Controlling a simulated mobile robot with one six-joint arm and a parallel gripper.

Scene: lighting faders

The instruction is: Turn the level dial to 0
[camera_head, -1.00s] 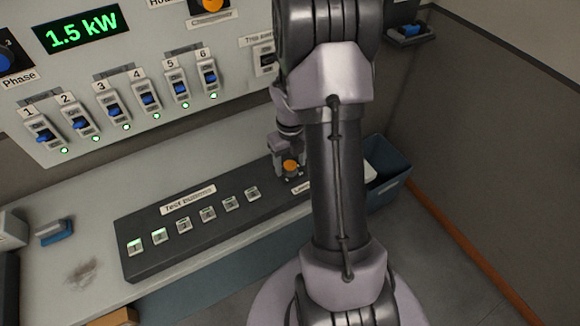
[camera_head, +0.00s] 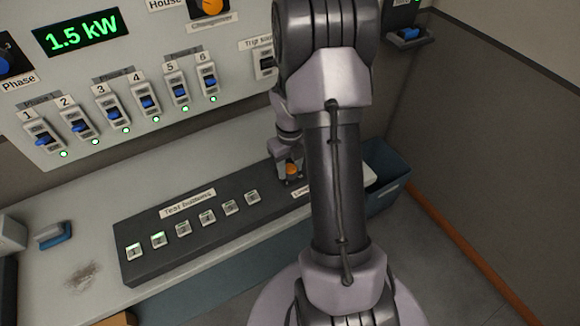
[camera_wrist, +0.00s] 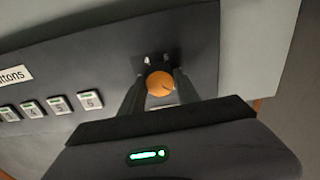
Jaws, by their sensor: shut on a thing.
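The level dial is an orange round knob (camera_head: 291,169) at the right end of the dark button panel (camera_head: 150,262). It also shows in the wrist view (camera_wrist: 160,84), with a dark pointer mark on its face. My gripper (camera_head: 290,176) is down at the panel, with its two fingers on either side of the knob. In the wrist view my gripper (camera_wrist: 158,88) is shut on the knob. The dial's label (camera_head: 301,193) is partly hidden behind my arm, and no scale marks can be read.
Several test buttons (camera_head: 183,229) run along the panel left of the dial. Above is a wall board with blue switches (camera_head: 112,111) and a green 1.5 kW display (camera_head: 81,33). A blue-grey bin (camera_head: 392,185) stands at the right. A blue-handled object (camera_head: 53,236) lies on the bench.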

